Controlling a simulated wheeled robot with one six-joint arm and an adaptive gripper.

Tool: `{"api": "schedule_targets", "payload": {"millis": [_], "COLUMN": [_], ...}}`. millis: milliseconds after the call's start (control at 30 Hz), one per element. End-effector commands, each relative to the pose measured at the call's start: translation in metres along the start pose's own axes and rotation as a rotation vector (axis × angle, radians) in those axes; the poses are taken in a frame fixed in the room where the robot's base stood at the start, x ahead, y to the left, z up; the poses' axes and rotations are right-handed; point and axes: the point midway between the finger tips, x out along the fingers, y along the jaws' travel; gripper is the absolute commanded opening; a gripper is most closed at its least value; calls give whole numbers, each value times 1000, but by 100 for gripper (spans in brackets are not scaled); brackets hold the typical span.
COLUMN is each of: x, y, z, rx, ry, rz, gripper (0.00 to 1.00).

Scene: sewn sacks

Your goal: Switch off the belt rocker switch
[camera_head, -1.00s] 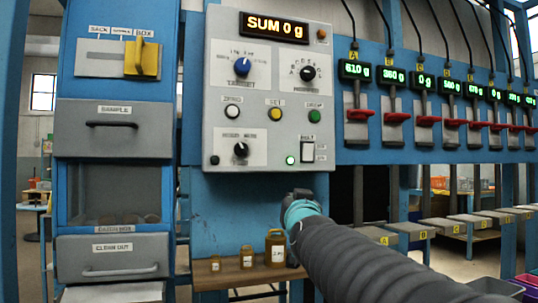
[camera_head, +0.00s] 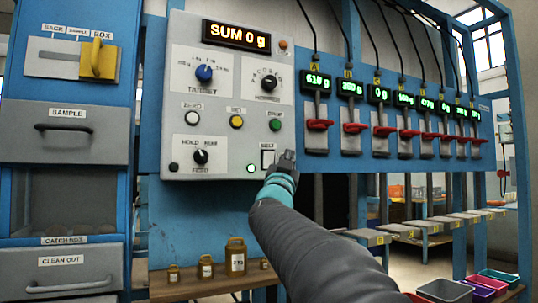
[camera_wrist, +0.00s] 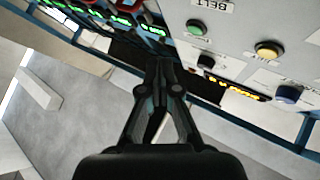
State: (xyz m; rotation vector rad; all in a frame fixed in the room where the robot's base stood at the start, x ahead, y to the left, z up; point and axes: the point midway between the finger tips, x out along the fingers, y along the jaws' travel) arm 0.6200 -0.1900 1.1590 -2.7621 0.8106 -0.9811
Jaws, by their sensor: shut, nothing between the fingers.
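The belt rocker switch (camera_head: 267,158) is a white rocker in a dark frame at the lower right of the grey control panel (camera_head: 225,118), under a BELT label. A green lamp (camera_head: 251,168) glows at its lower left. My gripper (camera_head: 287,158) is shut and empty at the panel's lower right edge, just right of the switch in the head view. Whether it touches the panel cannot be told. In the wrist view the closed fingers (camera_wrist: 160,68) point toward the panel, with the BELT label (camera_wrist: 212,5) at the top edge; the switch itself is out of that frame.
A green button (camera_head: 275,124), a yellow button (camera_head: 236,121) and several knobs share the panel. A row of red levers (camera_head: 319,124) under green displays stands to the right. Small brass weights (camera_head: 236,256) sit on a shelf below. Drawers stand at the left.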

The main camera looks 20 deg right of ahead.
Motion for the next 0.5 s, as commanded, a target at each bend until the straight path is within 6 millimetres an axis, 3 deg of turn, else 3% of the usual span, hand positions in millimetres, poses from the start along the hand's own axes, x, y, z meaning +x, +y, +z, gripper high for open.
{"api": "schedule_targets", "payload": {"millis": [500], "x": [45], "y": [-33], "z": [28], "rx": [-1], "ry": [-1], "rz": [-1], "gripper": [0]}}
